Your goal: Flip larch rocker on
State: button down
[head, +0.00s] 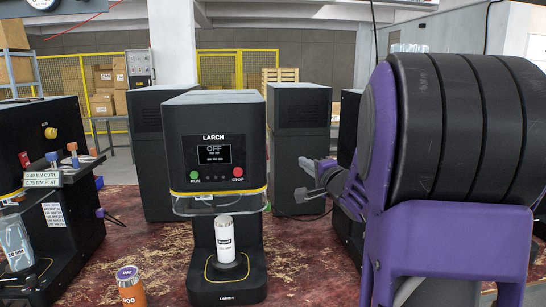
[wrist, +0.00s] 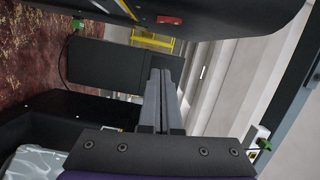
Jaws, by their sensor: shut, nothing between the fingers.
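The Larch machine (head: 215,140) is a black seamer standing at the middle of the bench in the head view. Its screen (head: 214,154) reads OFF, above a green RUN button and a red STOP button. In the wrist view a black housing with a yellow stripe fills the top, and a small red rocker (wrist: 170,20) sits on it. My gripper (head: 316,180) is to the right of the Larch machine, apart from it. In the wrist view my gripper (wrist: 160,72) is shut and empty, its fingertips below the red rocker and not touching it. The rocker is hidden in the head view.
A white can (head: 224,237) stands on the Larch machine's base plate. An orange can (head: 131,287) stands at the front left of the bench (head: 165,260). Another black machine (head: 60,170) is at left, and tall dark housings (head: 301,145) stand behind.

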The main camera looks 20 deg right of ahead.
jog(key=w+a+b, duration=0.1)
jog(key=w+a, duration=0.2)
jog(key=w, duration=0.8)
jog(key=shift+a+f, duration=0.25)
jog(key=shift+f, duration=0.15)
jog(key=shift+w+a+f+m, duration=0.2)
jog(key=shift+a+m, duration=0.2)
jog(key=shift+m, duration=0.2)
jog(key=shift+d, duration=0.1)
